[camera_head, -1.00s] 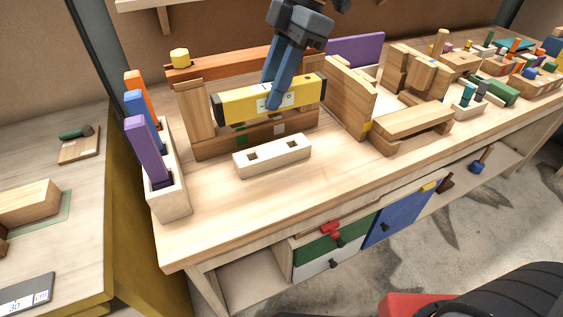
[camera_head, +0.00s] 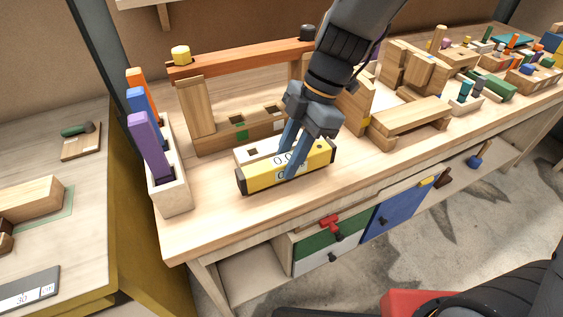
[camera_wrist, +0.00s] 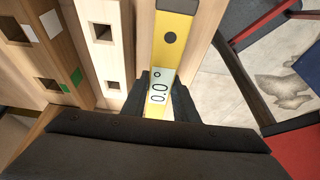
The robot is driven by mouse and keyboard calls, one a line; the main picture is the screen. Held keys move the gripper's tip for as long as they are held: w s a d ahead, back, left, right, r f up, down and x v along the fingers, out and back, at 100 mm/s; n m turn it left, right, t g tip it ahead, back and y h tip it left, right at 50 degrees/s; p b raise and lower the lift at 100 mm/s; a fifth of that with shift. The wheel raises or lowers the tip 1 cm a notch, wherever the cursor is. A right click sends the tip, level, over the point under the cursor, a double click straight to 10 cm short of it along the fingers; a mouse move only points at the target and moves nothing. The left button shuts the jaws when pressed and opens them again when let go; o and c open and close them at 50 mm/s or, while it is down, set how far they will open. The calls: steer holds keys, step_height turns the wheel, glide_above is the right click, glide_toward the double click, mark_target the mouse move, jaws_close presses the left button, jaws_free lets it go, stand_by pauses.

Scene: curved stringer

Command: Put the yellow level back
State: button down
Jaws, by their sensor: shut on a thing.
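In the head view the level is in front of the pale block with square holes (camera_head: 243,154) and hides most of that block. The wrist view shows the level (camera_wrist: 172,50) between my fingers (camera_wrist: 160,95), beside the pale block (camera_wrist: 103,45). I cannot tell whether the level touches the bench top.
Behind is a wooden frame with an orange beam (camera_head: 235,60) and a slotted lower rail (camera_head: 232,135). A pale rack (camera_head: 172,190) with purple, blue and orange bars stands left. A wooden step (camera_head: 412,118) stands right. The bench's front left is clear.

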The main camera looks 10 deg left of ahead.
steer(key=shift+f, duration=1)
steer(key=shift+f, duration=0.15)
steer(key=c, duration=1.4)
jaws_free()
